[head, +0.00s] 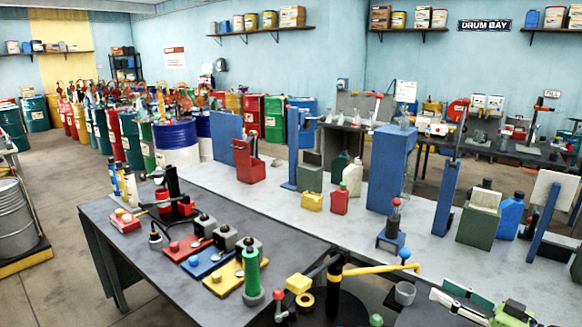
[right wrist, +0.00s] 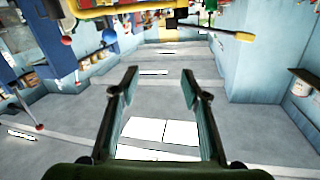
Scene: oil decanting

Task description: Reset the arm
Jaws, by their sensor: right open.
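My right gripper (right wrist: 160,78) is open in the right wrist view. My left gripper is not seen in either view.
A yellow lever (head: 380,268) reaches across near my right gripper. A long grey bench (head: 270,210) holds cans and blue stands. Drums crowd the back left.

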